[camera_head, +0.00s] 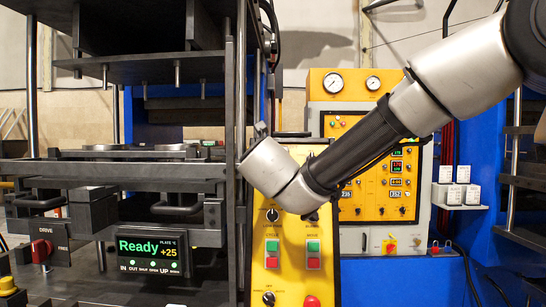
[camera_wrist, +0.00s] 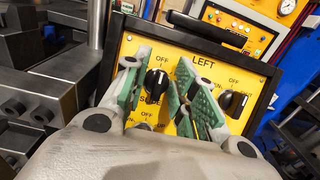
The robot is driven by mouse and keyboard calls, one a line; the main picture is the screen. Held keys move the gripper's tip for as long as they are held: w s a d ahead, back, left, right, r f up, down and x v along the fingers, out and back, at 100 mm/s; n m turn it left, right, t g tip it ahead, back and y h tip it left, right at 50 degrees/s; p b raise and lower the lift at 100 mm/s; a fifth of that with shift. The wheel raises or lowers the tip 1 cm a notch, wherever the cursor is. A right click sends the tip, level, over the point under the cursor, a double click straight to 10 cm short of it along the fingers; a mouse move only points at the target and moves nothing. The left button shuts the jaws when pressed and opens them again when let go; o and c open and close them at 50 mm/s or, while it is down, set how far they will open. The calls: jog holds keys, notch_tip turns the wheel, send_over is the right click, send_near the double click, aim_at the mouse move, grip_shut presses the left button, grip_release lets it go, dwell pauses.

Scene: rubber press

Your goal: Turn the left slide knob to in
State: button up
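The yellow panel marked LEFT (camera_wrist: 222,76) fills the middle of the wrist view. A black round knob (camera_wrist: 156,84) sits on it, with OFF above and a partly covered label below that seems to read SLIDE. The exact setting of the knob is hard to read. My gripper (camera_wrist: 161,88) is open and empty, its green-padded fingers on either side of this knob in the picture. Contact cannot be told. A second black knob (camera_wrist: 232,102) is to the right of the right finger. In the head view, my arm covers the panel's upper part and the fingers are hidden.
The lower yellow console (camera_head: 291,260) carries green and red buttons and more knobs. The press (camera_head: 140,170) stands at left, with a display (camera_head: 154,251) reading Ready. A yellow gauge cabinet (camera_head: 380,165) stands behind. A black bar (camera_wrist: 205,28) runs above the LEFT panel.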

jog(key=c, duration=0.4)
jog(key=shift+m, duration=0.4)
jog(key=m+h, duration=0.2)
jog(key=m, duration=0.2)
jog(key=shift+m, duration=0.3)
jog(key=m+h, duration=0.1)
jog(key=m, duration=0.1)
jog(key=m+g+h, duration=0.1)
jog(key=m, duration=0.2)
jog(key=shift+d+m+g, duration=0.15)
jog(key=shift+m+g, duration=0.15)
jog(key=shift+f, duration=0.1)
jog(key=o, duration=0.7)
